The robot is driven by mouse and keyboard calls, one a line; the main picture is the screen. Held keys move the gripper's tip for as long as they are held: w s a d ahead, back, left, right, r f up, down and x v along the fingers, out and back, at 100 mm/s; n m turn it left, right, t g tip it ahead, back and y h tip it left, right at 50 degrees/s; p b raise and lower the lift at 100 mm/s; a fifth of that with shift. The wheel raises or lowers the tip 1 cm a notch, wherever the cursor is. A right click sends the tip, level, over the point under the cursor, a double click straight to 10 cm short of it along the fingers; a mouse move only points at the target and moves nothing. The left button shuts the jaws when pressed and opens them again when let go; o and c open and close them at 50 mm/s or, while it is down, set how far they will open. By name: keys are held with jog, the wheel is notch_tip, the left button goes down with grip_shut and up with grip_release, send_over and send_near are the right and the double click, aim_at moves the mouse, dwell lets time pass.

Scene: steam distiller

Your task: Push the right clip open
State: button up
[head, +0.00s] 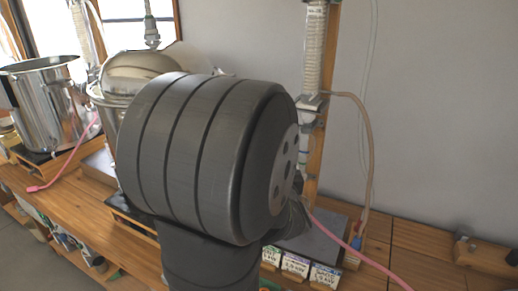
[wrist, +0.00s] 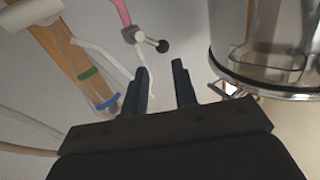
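In the wrist view my gripper (wrist: 162,68) has its two dark fingers apart, with nothing between them. A shiny steel vessel (wrist: 265,80) with a rim stands to the right of the fingers. A small metal piece (wrist: 219,91), perhaps a clip, juts from its rim near the right finger, with a visible gap between them. I cannot tell whether it is open or shut. In the head view my own arm covers the middle and hides the gripper and most of a steel vessel with a domed lid (head: 140,66). No clip can be made out there.
An open steel pot (head: 38,105) stands at the left of the wooden bench (head: 75,215). A wrapped white column (head: 315,50) rises behind my arm. Pink hoses cross the bench. In the wrist view, a valve with a black knob (wrist: 162,46) lies beyond the fingers.

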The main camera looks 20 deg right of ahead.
jog(key=w, duration=0.2)
jog(key=w+d, duration=0.1)
jog(key=w, duration=0.4)
jog(key=shift+w+d, duration=0.25)
jog(key=shift+w, duration=0.05)
grip_shut()
jog(key=shift+w+a+f+n+g, duration=0.15)
jog(key=shift+f+n+g, duration=0.2)
jog(key=shift+n+g, duration=0.45)
